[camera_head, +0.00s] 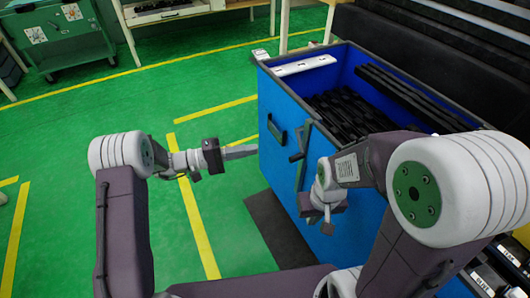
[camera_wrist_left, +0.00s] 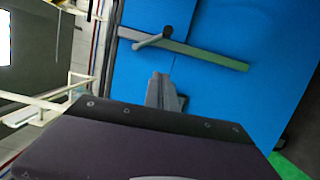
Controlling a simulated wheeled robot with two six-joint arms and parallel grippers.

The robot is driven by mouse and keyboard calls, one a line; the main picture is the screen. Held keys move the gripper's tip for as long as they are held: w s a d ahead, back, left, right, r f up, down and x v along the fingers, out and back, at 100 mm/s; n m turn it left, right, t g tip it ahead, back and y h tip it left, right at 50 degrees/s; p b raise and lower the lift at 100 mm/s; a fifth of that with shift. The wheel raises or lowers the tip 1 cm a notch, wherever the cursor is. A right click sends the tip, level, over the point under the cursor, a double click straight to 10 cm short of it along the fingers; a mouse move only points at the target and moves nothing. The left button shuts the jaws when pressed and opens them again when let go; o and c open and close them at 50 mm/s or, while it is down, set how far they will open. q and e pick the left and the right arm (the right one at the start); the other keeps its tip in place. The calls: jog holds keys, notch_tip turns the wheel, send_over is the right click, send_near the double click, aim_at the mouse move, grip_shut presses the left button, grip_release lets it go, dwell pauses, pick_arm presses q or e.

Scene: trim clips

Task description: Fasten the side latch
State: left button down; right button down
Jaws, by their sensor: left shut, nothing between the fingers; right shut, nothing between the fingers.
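The side latch (camera_head: 300,142) is a dark grey bar with a short cross handle on the side of a blue bin (camera_head: 285,165). In the left wrist view the latch (camera_wrist_left: 205,55) lies tilted across a thin seam between blue panels, with its handle (camera_wrist_left: 150,40) near one end. My left gripper (camera_head: 250,151) is shut and empty, pointing at the blue side left of the latch. In the left wrist view its closed fingertips (camera_wrist_left: 162,78) appear just below the bar; contact cannot be told. My right gripper (camera_head: 327,226) is shut and empty, pointing down in front of the bin.
The bin holds many black clips (camera_head: 345,108). A green cart (camera_head: 65,40) and a workbench (camera_head: 165,14) stand far behind. Green floor with yellow lines is clear at left.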

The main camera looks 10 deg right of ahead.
pick_arm(q)
jog(key=s+d+b, duration=0.3)
jog(key=d, duration=0.6)
jog(key=shift+d+b, duration=0.35)
jog(key=shift+d, duration=0.05)
